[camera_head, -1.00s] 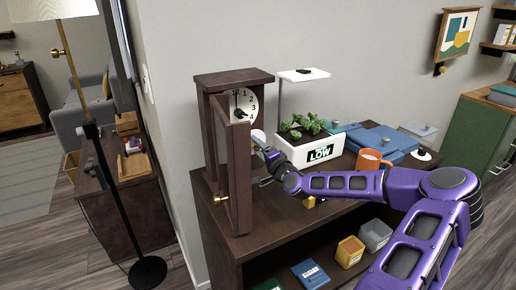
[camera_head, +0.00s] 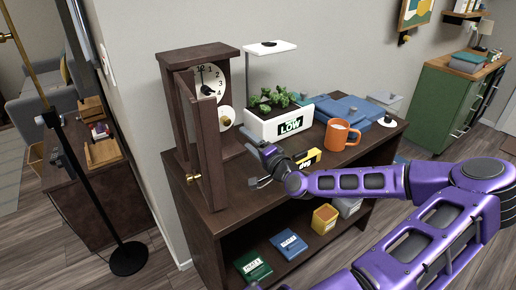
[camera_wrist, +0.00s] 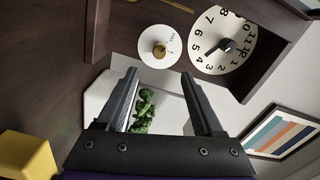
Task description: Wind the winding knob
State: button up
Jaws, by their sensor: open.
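The wooden clock cabinet (camera_head: 196,55) stands on the dark shelf unit with its door (camera_head: 209,150) swung open. Inside are the numbered clock face (camera_head: 214,78) and, beside it, a white round plate. The winding knob (camera_wrist: 159,50) is small and dark on that plate; it also shows in the head view (camera_head: 226,121). My gripper (camera_wrist: 160,73) is open and empty. It points at the cabinet, with the knob seen just beyond the gap between its fingertips, not touching. In the head view my gripper (camera_head: 254,160) is right of the open door, below the knob.
The planter (camera_head: 280,122) with a lamp stands close to the right of the clock. An orange mug (camera_head: 340,134), a yellow object (camera_head: 308,158) and blue boxes (camera_head: 350,108) are further right. The open door borders the room on the left.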

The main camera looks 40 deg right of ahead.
jog(key=shift+s+a, duration=0.15)
jog(key=shift+s, duration=2.25)
